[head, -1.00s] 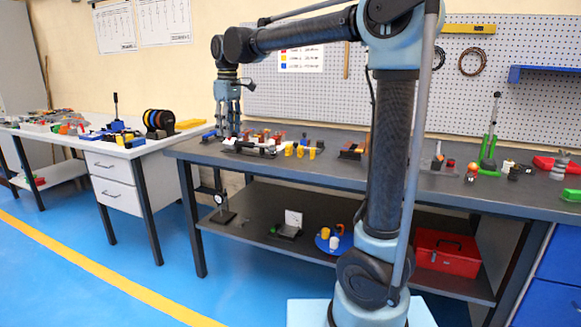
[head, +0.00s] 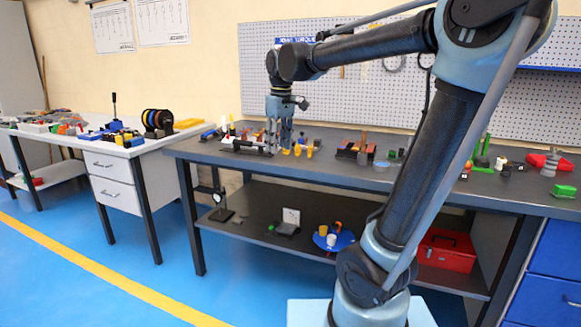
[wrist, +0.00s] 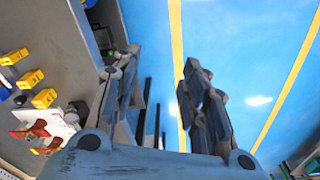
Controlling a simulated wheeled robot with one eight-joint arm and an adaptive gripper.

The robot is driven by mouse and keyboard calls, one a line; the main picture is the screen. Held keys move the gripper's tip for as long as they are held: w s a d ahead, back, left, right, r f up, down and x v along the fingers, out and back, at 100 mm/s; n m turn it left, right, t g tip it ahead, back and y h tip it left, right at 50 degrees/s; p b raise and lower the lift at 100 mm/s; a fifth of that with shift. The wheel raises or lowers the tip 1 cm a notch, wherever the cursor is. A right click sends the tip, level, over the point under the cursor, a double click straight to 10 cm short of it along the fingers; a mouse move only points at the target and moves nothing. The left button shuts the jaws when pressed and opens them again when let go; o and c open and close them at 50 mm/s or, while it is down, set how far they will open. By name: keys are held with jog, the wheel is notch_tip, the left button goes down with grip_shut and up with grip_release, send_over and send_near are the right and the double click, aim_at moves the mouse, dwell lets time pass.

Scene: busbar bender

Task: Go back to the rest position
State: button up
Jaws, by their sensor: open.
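My gripper (head: 279,138) hangs fingers-down over the left part of the dark workbench (head: 340,172) in the head view. In the wrist view its two fingers (wrist: 160,100) stand apart with nothing between them, and blue floor shows beyond. The busbar bender (head: 250,147), a dark low device with a long bar, seems to lie on the bench just left of my gripper. Yellow pieces (head: 310,152) stand just right of the gripper; several yellow blocks (wrist: 42,98) also show at the left in the wrist view. Whether the fingertips touch anything is not clear.
A pegboard (head: 340,100) rises behind the bench. A second table (head: 60,140) with parts and a spool rack (head: 158,120) stands to the left. The lower shelf holds a blue round tray (head: 345,240) and a red toolbox (head: 446,250). The floor in front is clear.

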jog(key=s+d+f+m+t, duration=0.1)
jog(key=s+d+f+m, duration=0.8)
jog(key=s+d+f, duration=1)
jog(key=d+f, duration=0.3)
jog(key=f, duration=0.1)
jog(key=shift+s+d+f+h, duration=0.15)
jog(key=shift+s+d+h, duration=0.15)
jog(key=shift+w+f, duration=0.2)
jog(key=shift+w, duration=0.2)
jog(key=shift+c, duration=1.1)
